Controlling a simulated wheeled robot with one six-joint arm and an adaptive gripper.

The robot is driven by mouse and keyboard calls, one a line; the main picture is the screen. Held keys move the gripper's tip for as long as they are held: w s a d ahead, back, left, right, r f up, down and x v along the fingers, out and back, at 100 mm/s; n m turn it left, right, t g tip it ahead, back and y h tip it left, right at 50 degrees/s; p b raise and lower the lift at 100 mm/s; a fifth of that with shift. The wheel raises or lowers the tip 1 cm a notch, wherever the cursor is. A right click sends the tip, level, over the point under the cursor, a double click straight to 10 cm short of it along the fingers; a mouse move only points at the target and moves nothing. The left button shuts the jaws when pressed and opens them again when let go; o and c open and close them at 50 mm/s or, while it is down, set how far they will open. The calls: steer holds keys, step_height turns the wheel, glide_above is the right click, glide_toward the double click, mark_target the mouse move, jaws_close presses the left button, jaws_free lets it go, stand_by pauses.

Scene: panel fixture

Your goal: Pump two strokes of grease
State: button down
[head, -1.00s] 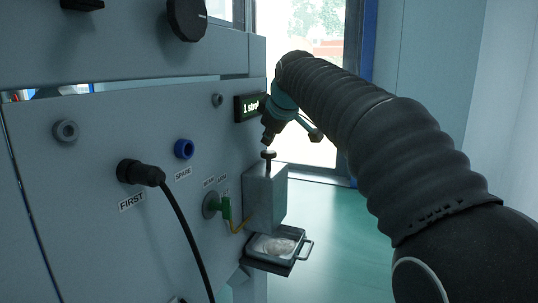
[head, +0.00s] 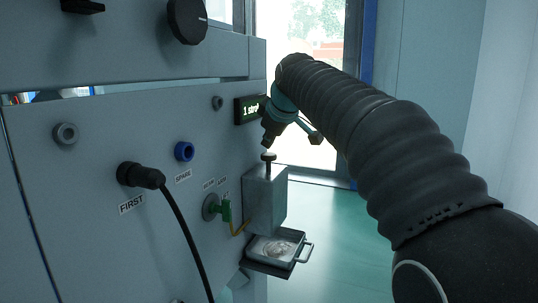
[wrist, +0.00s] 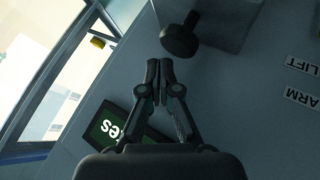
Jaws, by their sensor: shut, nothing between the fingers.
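The grease pump is a grey box (head: 265,200) on the right end of the panel. Its black plunger knob (head: 268,156) stands up on a short stem. In the wrist view the knob (wrist: 180,38) lies just ahead of and right of my fingertips. My gripper (head: 266,145) is shut and empty, just above the knob; a small gap shows in the wrist view (wrist: 160,66). A small display (head: 250,108) shows "1 stro...", its end hidden by my gripper. A metal tray (head: 296,257) below the pump holds a pale, shiny patch.
A green connector (head: 225,209) with a yellow lead sits beside the pump. A black plug (head: 141,174) with a hanging cable is labelled FIRST. A blue SPARE socket (head: 183,150) is nearby. Clear floor (head: 340,235) lies to the right of the pump.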

mark_target(268, 154)
steer(key=shift+f, duration=0.45)
steer(key=shift+f+b, duration=1.15)
steer(key=shift+f, duration=0.15)
stand_by(1.6)
stand_by(0.3)
steer(key=shift+r+p, duration=1.7)
steer(key=shift+r, duration=0.05)
step_height(268, 154, up, 3)
steer(key=shift+f+p, duration=0.15)
steer(key=shift+p, duration=1.1)
steer(key=shift+r, duration=1.15)
